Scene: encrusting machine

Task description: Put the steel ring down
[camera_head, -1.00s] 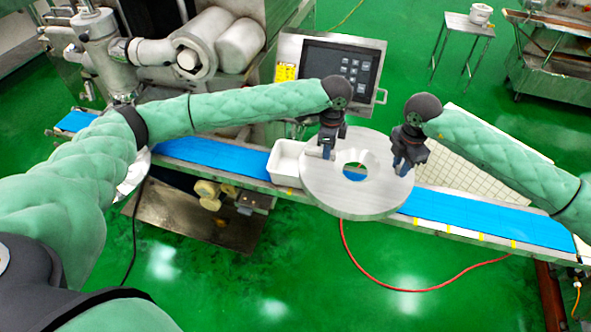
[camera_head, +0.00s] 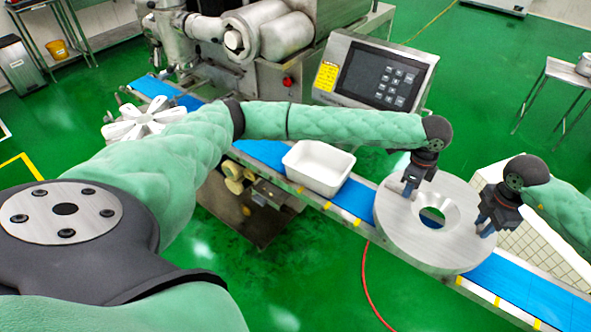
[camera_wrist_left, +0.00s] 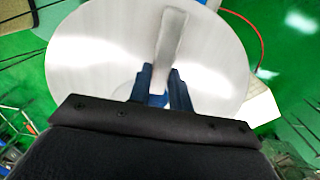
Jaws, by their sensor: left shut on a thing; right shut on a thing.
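The steel ring (camera_head: 400,232) is a broad, flat grey disc with a round hole, lying level over the conveyor belt in the head view. Through its hole I see blue belt. I cannot tell whether it touches the belt. My left gripper (camera_head: 410,188) is shut on a raised grip on the ring's far left part. In the left wrist view the fingers (camera_wrist_left: 160,85) close around that pale bar, and the ring (camera_wrist_left: 90,60) fills the middle. My right gripper (camera_head: 488,226) is shut on the ring's right side; its fingertips are partly hidden.
A white tray (camera_head: 318,166) stands on the blue conveyor belt (camera_head: 515,285), just left of the ring with a small gap. A control panel (camera_head: 375,72) stands behind. A pale gridded block (camera_head: 550,245) is at the right. A star-shaped metal part (camera_head: 138,122) lies at left.

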